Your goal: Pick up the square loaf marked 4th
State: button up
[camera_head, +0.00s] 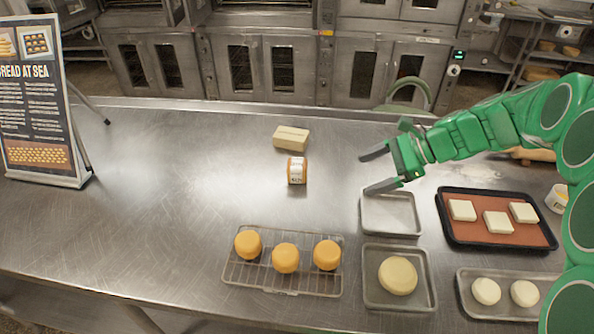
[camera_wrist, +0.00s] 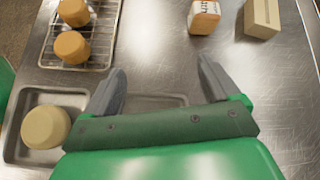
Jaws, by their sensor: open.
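No mark reading 4th is legible in either view. Three pale square pieces, left (camera_head: 462,210), middle (camera_head: 498,222) and right (camera_head: 523,212), sit on the orange mat of a dark tray (camera_head: 447,232) at the right. A pale rectangular block (camera_head: 290,138) lies on the steel table at the back centre; it also shows in the wrist view (camera_wrist: 262,17). My gripper (camera_head: 367,172) is open and empty, above the table near an empty metal tray (camera_head: 390,232).
A small orange-and-white labelled item (camera_head: 297,171) stands before the block. A wire rack (camera_head: 262,275) holds three orange rounds. A metal tray (camera_head: 370,297) holds one pale round, and another (camera_head: 470,306) holds two. A sign (camera_head: 40,100) stands left. The table's left-centre is clear.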

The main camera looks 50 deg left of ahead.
aim_at(291, 166)
jog(key=a+f+g, duration=0.1)
jog(key=a+f, duration=0.1)
jog(key=a, duration=0.3)
jog(key=s+a+f+m+y, duration=0.1)
jog(key=a+f, duration=0.1)
jog(key=a, duration=0.4)
jog(key=s+a+f+m+g, duration=0.1)
jog(key=a+f, duration=0.1)
jog(key=a, duration=0.3)
jog(key=shift+s+a+f+g+y, duration=0.1)
jog(key=shift+a+f+g+y, duration=0.15)
jog(key=shift+a+g+y, duration=0.1)
jog(key=shift+s+x, duration=0.25)
jog(key=shift+x, duration=3.65)
jog(key=shift+d+r, duration=0.15)
jog(key=c, duration=1.1)
jog(key=shift+o, duration=0.2)
jog(key=shift+r, duration=0.1)
